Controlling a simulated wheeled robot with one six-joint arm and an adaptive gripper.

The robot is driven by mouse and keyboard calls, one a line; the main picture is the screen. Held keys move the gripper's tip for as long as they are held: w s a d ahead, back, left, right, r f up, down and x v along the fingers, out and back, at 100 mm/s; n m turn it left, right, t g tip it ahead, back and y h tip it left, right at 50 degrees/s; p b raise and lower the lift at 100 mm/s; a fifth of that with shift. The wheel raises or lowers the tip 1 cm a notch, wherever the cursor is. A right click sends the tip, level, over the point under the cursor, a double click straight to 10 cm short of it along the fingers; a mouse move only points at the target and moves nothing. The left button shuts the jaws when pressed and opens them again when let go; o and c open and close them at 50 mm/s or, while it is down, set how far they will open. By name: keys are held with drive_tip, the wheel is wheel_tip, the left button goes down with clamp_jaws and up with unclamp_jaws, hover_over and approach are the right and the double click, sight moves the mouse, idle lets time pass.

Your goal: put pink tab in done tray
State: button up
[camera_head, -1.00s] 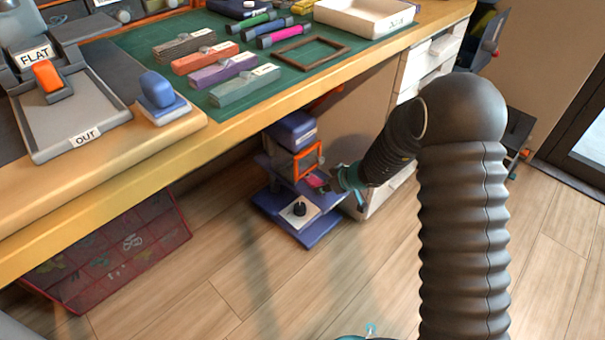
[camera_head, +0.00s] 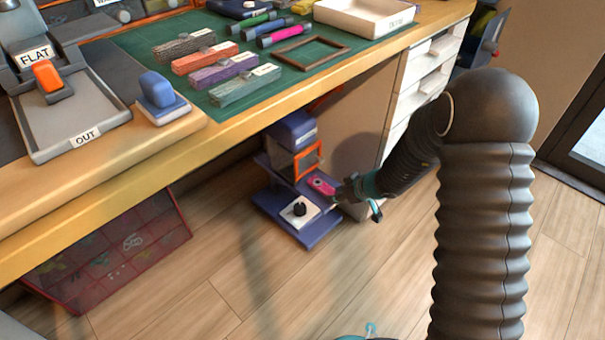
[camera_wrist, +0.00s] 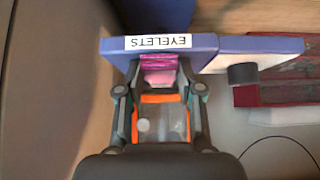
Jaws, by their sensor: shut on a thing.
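The pink tab (camera_head: 321,186) is at the blue eyelet press under the bench, low in the head view. In the wrist view a pink piece (camera_wrist: 158,78) with purple strands beyond it lies between my fingers. My gripper (camera_head: 343,190) is shut on the near end of the pink tab; it also shows in the wrist view (camera_wrist: 168,90). A white tray (camera_head: 350,20) stands on the bench at the top; its label is too blurred to read surely.
The blue press (camera_head: 318,233) carries an orange-edged clear guard (camera_head: 308,160) and a white plate with a black knob (camera_head: 299,210). Its label reads EYELETS. The bench edge (camera_head: 250,95) overhangs it. White drawers (camera_head: 412,90) stand behind my arm. The floor in front is clear.

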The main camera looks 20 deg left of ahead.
drive_tip(key=s+d+r, duration=0.3)
drive_tip(key=d+r, duration=0.1)
drive_tip(key=d, duration=0.1)
drive_tip(key=shift+s, duration=0.15)
idle(0.8)
idle(0.5)
